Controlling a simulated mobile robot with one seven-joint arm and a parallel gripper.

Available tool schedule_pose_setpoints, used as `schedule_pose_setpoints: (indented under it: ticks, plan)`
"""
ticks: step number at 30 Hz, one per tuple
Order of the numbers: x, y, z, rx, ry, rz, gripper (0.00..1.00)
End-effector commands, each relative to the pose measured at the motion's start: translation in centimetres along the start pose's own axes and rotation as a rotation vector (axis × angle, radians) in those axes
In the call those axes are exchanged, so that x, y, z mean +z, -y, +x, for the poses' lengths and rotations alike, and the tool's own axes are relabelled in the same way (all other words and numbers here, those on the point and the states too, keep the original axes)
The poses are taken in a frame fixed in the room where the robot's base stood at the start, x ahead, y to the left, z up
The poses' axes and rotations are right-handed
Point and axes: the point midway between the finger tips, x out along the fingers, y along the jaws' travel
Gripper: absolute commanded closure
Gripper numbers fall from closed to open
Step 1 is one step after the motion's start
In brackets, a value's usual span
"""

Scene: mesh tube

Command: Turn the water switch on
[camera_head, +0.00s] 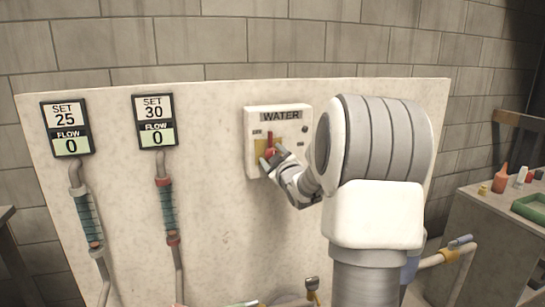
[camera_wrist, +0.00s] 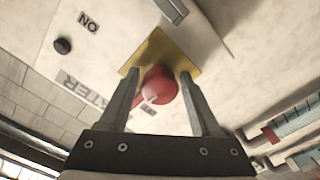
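The water switch is a white wall box (camera_head: 251,146) marked WATER, with a yellow plate (camera_head: 260,146) and a red lever ending in a round red knob (camera_head: 268,153). In the head view, the lever is at the left part of the box and the ON label at the right. My gripper (camera_head: 273,156) is at the knob. In the wrist view, the fingers of my gripper (camera_wrist: 160,74) are apart, one on each side of the red knob (camera_wrist: 160,84). Little gap shows, and I cannot tell whether either finger touches it. My gripper partly hides the knob in the head view.
Two displays, SET 25 (camera_head: 66,128) and SET 30 (camera_head: 155,121), both read FLOW 0 above pipes on the pale panel (camera_head: 220,200). A dark round lamp (camera_head: 305,129) is on the switch box. At right, a counter (camera_head: 480,222) holds bottles and a green tray (camera_head: 530,207).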

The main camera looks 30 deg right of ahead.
Motion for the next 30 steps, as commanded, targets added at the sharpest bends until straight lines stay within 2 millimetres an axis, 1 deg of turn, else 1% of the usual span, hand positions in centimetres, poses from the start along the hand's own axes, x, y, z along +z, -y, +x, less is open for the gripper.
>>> schedule_pose_setpoints:
  ticks: [1, 5, 6, 8, 9, 10, 20, 26, 30]
  plan:
    - [0.0, -0.01, -0.01, 0.0, 0.0, 0.0, 0.46]
    - [0.0, -0.01, -0.02, 0.0, 0.0, 0.0, 0.7]
    - [0.0, -0.01, -0.02, 0.0, 0.0, 0.0, 0.77]
    - [0.01, -0.01, -0.03, 0.0, 0.0, 0.0, 0.88]
    - [0.01, -0.01, -0.03, 0.0, 0.0, 0.0, 0.95]
    - [0.01, -0.01, -0.03, 0.0, 0.0, 0.0, 1.0]
    - [0.01, -0.01, -0.04, 0.0, 0.0, 0.035, 1.0]
    - [0.01, -0.02, -0.04, 0.0, 0.001, 0.139, 1.0]
    - [0.0, -0.02, -0.04, 0.0, 0.001, 0.253, 1.0]
